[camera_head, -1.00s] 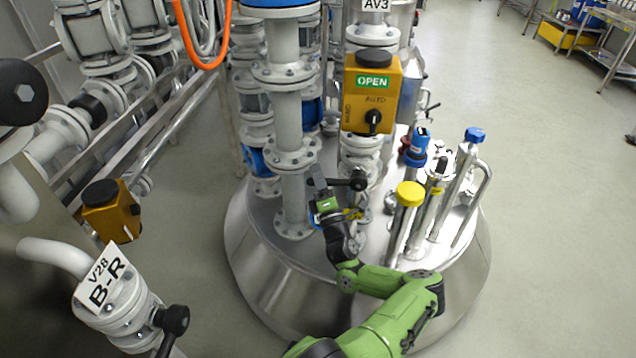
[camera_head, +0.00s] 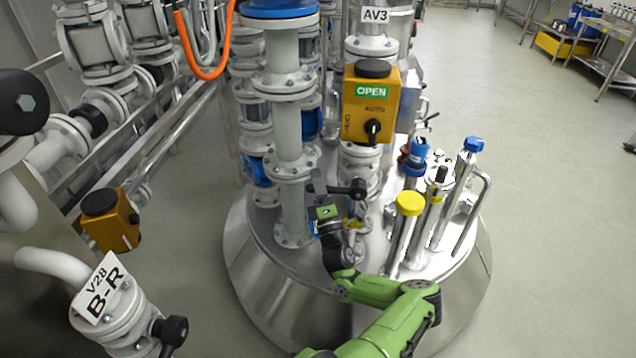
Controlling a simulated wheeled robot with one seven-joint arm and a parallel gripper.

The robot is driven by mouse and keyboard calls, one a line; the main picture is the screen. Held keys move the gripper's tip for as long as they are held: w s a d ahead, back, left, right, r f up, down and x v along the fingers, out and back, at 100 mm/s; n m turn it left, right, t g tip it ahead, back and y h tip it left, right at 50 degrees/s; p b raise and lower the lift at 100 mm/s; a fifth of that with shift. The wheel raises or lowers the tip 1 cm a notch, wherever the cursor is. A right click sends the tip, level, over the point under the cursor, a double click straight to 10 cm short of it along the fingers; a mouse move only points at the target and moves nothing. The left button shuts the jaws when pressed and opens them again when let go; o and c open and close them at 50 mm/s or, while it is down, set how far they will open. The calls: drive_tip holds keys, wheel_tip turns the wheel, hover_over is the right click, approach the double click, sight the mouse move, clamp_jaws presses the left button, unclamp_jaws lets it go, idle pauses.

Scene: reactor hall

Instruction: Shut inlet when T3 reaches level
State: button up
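The valve labelled AV3 (camera_head: 375,15) stands on top of the steel vessel (camera_head: 262,262). Its yellow actuator box (camera_head: 371,103) shows a green OPEN sign (camera_head: 372,92) and a black selector knob (camera_head: 372,131) beside the word AUTO. A black handle (camera_head: 352,189) sits on the pipe below the box. My gripper (camera_head: 319,186) is at the left end of this handle, above the vessel lid; I cannot tell whether it touches it. The fingers are small and partly overlapped, so their opening is unclear. No level reading or T3 label is legible.
A grey flanged pipe (camera_head: 287,130) rises just left of my gripper. Capped steel tubes, one yellow-topped (camera_head: 409,203) and one blue-topped (camera_head: 473,144), stand to the right. A valve labelled V28 B-R (camera_head: 105,290) is at lower left.

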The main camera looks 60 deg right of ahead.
drive_tip(key=shift+f, duration=0.15)
drive_tip(key=v, duration=1.5)
drive_tip(key=shift+s+a+b, duration=0.2)
drive_tip(key=shift+s+b, duration=0.1)
drive_tip(key=shift+b, duration=0.15)
drive_tip(key=shift+f, duration=0.1)
